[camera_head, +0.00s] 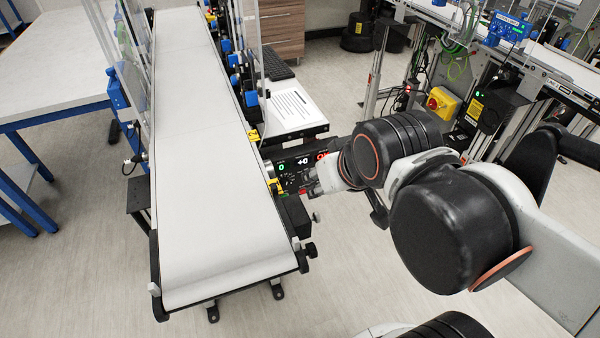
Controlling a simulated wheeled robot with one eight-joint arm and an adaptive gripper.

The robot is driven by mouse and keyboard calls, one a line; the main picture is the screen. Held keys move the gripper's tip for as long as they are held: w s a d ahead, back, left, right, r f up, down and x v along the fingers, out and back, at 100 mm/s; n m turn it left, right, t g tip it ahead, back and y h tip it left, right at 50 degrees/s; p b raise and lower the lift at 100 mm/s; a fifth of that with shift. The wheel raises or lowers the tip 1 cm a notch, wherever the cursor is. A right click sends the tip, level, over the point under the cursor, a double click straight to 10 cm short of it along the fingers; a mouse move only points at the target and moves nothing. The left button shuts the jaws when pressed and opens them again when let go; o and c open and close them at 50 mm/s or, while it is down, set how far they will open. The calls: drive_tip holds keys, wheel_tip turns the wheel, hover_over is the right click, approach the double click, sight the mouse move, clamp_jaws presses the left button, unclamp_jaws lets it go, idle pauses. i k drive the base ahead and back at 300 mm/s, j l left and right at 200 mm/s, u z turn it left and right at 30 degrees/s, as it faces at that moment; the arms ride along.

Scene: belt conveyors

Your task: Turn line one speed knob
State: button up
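A white belt conveyor (208,150) runs from the back toward me on the left. On its right side sits a dark control panel (291,170) with lit green, white and red digits. My gripper (309,186) is at the lower right part of this panel, small in the picture and partly hidden by my own wrist. I cannot tell whether its fingers touch the panel or are open. The speed knob cannot be made out; it may be hidden by my gripper or too small to tell.
A paper sheet (288,107) lies on a shelf behind the panel, with a keyboard (277,63) beyond. A yellow box with a red button (441,103) is on a second conveyor's frame at right. A white table (50,65) stands at left. The floor in front is clear.

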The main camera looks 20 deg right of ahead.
sight(284, 182)
drive_tip(key=k+l, duration=0.55)
drive_tip(key=l, duration=0.15)
drive_tip(key=k+l, duration=0.55)
drive_tip(key=l, duration=0.2)
